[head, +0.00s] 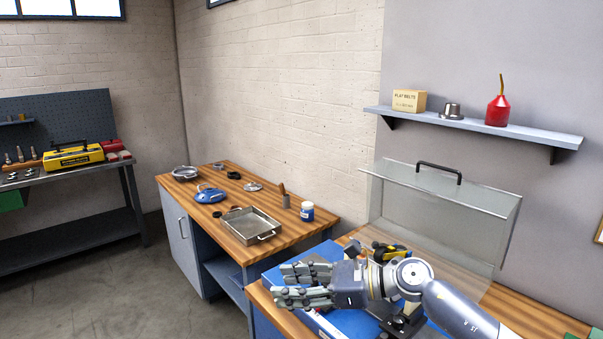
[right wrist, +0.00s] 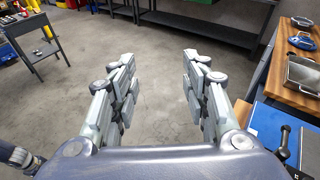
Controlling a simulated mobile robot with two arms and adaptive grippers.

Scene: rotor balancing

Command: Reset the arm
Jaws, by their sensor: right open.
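My right arm comes in from the lower right in the head view. Its gripper (head: 278,285) points left, above the blue machine (head: 335,322) on the near wooden bench. The gripper is open and empty. In the right wrist view the two fingers of the right gripper (right wrist: 160,75) stand wide apart, with only bare floor seen between them. The arm hides part of the blue machine. My left gripper does not show in the head view; a dark arm part shows at the lower left of the right wrist view, with no fingers clear.
A clear guard with a black handle (head: 440,168) stands raised behind the arm. A metal tray (head: 250,227), a blue tool (head: 209,194) and a white-blue jar (head: 307,211) are on the farther wooden bench. A wall shelf (head: 470,125) hangs above.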

